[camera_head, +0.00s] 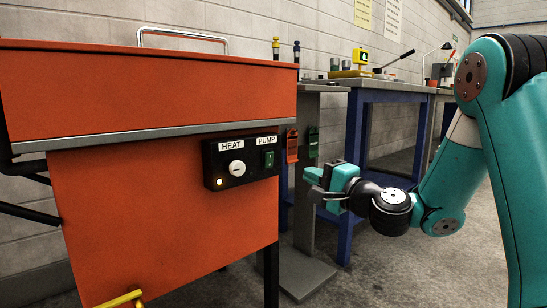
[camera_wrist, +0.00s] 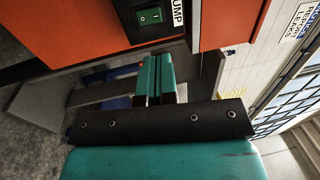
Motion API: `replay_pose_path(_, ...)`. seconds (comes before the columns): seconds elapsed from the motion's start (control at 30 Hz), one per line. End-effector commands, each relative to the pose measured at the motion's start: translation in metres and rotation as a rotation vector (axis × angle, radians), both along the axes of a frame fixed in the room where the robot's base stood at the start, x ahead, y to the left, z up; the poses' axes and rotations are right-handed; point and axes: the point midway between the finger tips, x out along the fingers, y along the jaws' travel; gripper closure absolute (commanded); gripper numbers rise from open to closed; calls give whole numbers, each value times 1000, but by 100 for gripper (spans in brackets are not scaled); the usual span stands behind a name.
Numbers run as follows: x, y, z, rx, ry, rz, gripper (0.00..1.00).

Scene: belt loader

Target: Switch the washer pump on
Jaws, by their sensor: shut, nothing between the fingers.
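The orange washer (camera_head: 170,215) stands at the left in the head view. Its black control panel (camera_head: 213,173) carries a white HEAT knob (camera_head: 237,169), a lit amber lamp (camera_head: 219,182) and a green PUMP rocker switch (camera_head: 269,159). In the wrist view the green switch (camera_wrist: 149,15) shows near the top, on the black panel with the PUMP label sideways beside it. My gripper (camera_head: 310,182) is shut and empty, to the right of the panel and a little lower than the switch. Its closed fingers (camera_wrist: 154,98) show in the wrist view, apart from the switch.
A grey post (camera_head: 317,215) with red and green hangers stands behind my gripper. A blue-legged bench (camera_head: 355,140) with tools runs along the wall at the back right. A yellow handle (camera_head: 122,299) juts out at the washer's lower front.

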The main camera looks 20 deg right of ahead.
Motion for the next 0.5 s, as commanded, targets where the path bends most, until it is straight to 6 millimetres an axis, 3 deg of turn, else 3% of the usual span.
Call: replay_pose_path(0.5,92,36,16,-2,-4,4,100)
